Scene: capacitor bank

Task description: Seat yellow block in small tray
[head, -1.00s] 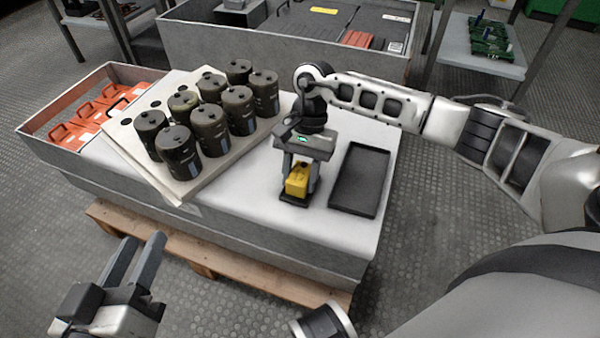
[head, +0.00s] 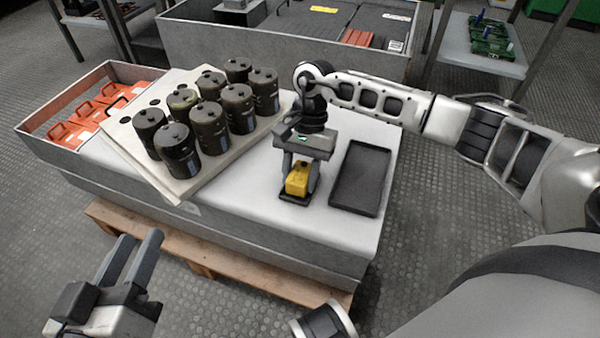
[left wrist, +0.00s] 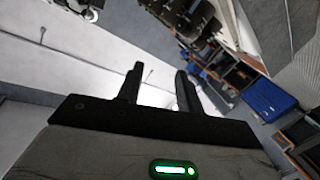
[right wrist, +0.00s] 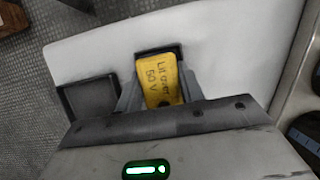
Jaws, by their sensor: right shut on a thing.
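The yellow block (head: 298,182) stands upright at the small dark tray (head: 290,201) on the white tabletop. My right gripper (head: 299,190) points down and is shut on the block. In the right wrist view the yellow block (right wrist: 158,78) shows black lettering between the fingers, with the small tray's dark rim (right wrist: 152,49) just beyond it. The fingers hide much of the tray, so I cannot tell whether the block rests on its floor. My left gripper (head: 140,240) is open and empty, off the table's front left; its fingers also show apart in the left wrist view (left wrist: 160,75).
A larger empty dark tray (head: 347,206) lies just right of the small one. A tilted pale board (head: 180,192) with several dark capacitors stands to the left. Beyond it is a bin (head: 50,103) with orange parts. The table's front right is clear.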

